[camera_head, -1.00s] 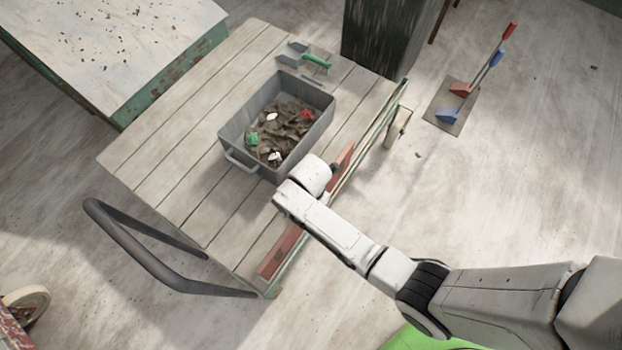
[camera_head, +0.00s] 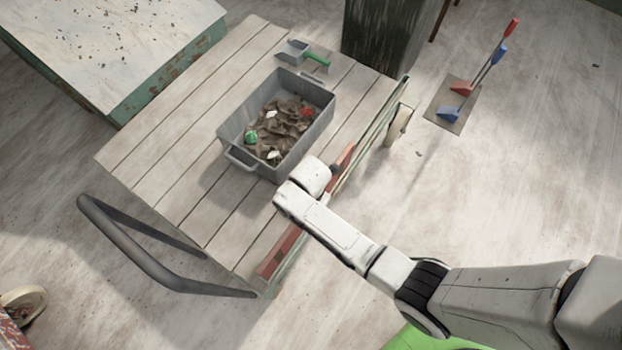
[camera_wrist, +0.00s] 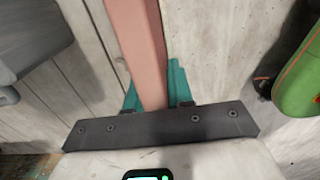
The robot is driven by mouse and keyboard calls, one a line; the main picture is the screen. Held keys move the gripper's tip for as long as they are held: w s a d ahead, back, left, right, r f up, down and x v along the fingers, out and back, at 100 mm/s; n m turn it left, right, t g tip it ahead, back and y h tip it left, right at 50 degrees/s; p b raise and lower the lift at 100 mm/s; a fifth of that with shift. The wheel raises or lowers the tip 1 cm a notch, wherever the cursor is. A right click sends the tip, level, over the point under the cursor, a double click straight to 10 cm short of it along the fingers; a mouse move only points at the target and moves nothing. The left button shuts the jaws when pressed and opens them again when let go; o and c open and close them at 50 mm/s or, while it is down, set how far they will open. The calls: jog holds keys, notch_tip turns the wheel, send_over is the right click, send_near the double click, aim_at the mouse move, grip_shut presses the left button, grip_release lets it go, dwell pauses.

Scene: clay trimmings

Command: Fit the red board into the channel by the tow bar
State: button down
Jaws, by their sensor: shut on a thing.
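The long red board (camera_head: 281,251) lies along the right edge of the plank-topped cart (camera_head: 150,165), beside the green edge rail (camera_head: 380,121). My gripper (camera_wrist: 152,88) is shut on the red board, which runs between its teal fingers in the wrist view (camera_wrist: 140,40). My arm hides the board's middle in the head view. A dark grey bent bar (camera_head: 128,245) sticks out from the cart's lower left end; I take it for the tow bar. I cannot tell whether the board sits inside a channel or only beside the rail.
A grey bin (camera_head: 243,121) with clay scraps stands on the cart, close to my gripper. A dustpan (camera_head: 292,52) with a green handle lies behind it. A speckled table (camera_head: 110,50) stands upper left, and a lever plate (camera_head: 440,112) upper right.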

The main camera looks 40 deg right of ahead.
jog(key=shift+f+b, duration=0.3)
jog(key=shift+f, duration=0.1)
jog(key=c, duration=0.9)
grip_release()
notch_tip(320, 180, up, 11)
jog(key=p, duration=0.3)
jog(key=shift+f, duration=0.1)
jog(key=s+d+r+m+p, duration=0.2)
jog(key=s+r+m, duration=0.3)
jog(key=r+m, duration=0.1)
jog(key=s+d+r+m+p, duration=0.2)
jog(key=s+d+r+m, duration=0.1)
jog(key=s+r+m, duration=0.3)
jog(key=s+d+r+m+t+p, duration=0.1)
jog(key=s+r+m, duration=0.4)
jog(key=m, duration=0.5)
jog(key=shift+s+d+r+p, duration=0.25)
jog(key=shift+d+r+p, duration=0.55)
jog(key=shift+d, duration=0.1)
